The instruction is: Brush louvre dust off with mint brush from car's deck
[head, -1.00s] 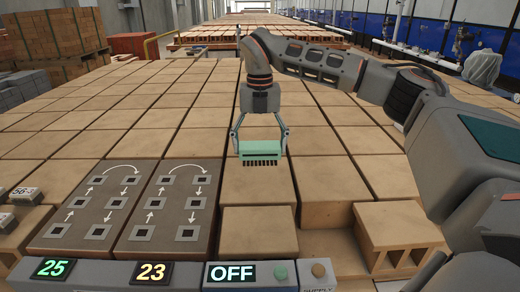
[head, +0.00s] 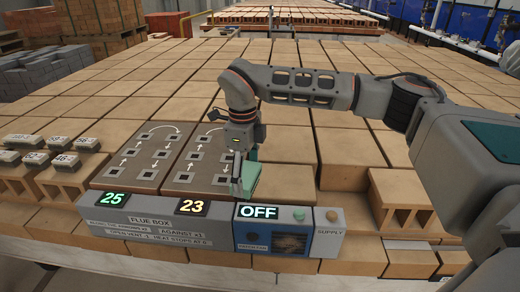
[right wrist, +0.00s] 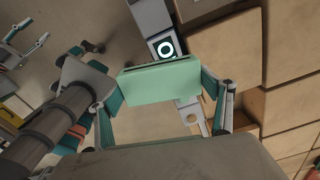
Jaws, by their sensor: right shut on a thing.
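The mint brush (head: 250,180) is in my right gripper (head: 243,184), just behind the OFF display, at the front edge of the car's brick deck (head: 285,185). In the right wrist view the brush (right wrist: 160,84) spans between the two fingers, its pale green back towards the camera. Its bristles are hidden.
Two brown panels with square vents and white arrows (head: 155,153) lie left of the brush. Numbered grey blocks (head: 35,158) and hollow bricks (head: 72,180) are farther left. Another hollow brick (head: 402,195) stands at the right.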

